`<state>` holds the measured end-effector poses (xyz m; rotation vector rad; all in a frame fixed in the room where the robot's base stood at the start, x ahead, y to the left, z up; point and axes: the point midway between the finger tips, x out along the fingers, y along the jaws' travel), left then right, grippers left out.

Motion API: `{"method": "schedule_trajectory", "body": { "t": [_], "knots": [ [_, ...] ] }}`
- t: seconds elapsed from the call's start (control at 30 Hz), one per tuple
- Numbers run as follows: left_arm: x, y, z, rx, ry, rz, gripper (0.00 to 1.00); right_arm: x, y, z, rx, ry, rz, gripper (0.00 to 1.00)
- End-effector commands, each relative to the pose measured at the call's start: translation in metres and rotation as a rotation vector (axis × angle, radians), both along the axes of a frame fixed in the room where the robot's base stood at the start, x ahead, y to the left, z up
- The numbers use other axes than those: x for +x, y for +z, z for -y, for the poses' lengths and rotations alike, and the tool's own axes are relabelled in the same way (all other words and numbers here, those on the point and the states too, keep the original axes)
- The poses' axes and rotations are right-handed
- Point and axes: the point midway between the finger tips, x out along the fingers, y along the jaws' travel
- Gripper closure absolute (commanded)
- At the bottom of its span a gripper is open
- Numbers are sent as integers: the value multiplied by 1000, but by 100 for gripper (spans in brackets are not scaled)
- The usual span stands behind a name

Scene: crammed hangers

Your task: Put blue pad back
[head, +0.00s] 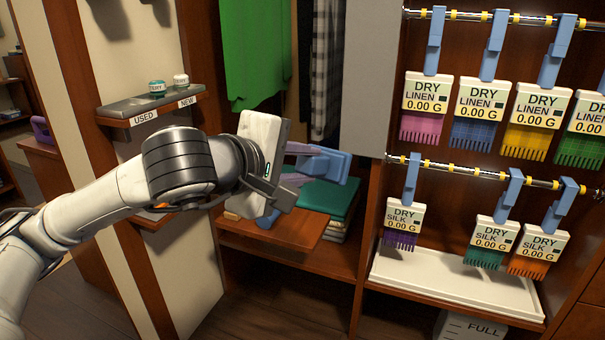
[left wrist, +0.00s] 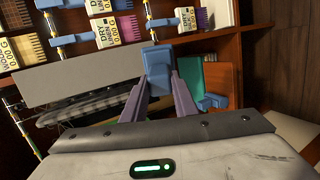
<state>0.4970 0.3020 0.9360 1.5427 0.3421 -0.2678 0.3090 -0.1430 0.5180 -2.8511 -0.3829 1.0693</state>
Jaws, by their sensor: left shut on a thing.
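My left gripper (head: 300,165) is shut on a blue clip-like piece (head: 333,166), held in front of the open shelf bay. In the left wrist view the same blue piece (left wrist: 157,68) sits between the two purple-grey fingers (left wrist: 157,95). It resembles the blue hangers on the rails; I cannot make out a label or bristles on it. A blue pad labelled DRY LINEN (head: 473,130) hangs on the upper rail. The lower rail (head: 450,167) holds purple (head: 401,238), teal (head: 485,255) and orange (head: 538,265) DRY SILK pads. A wide gap lies between purple and teal. My right gripper is not in view.
A grey panel (head: 366,75) stands between the hanging clothes and the rails. A white tray (head: 455,288) lies below the lower rail. Folded cloths (head: 325,200) lie on the wooden shelf. A USED/NEW ledge (head: 150,103) bears two small jars.

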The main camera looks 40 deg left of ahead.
Motion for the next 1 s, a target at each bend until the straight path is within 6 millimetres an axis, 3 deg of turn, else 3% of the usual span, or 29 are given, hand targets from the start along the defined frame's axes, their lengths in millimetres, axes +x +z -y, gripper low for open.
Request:
{"method": "schedule_trajectory", "body": {
  "t": [0.2,0.47,1.0],
  "knots": [
    [0,2,-4,-4,18,-51,100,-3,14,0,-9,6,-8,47],
    [0,-16,-3,-13,15,-222,100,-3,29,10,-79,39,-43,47],
    [0,-60,-3,-34,16,-562,100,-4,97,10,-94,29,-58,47]
  ]
}}
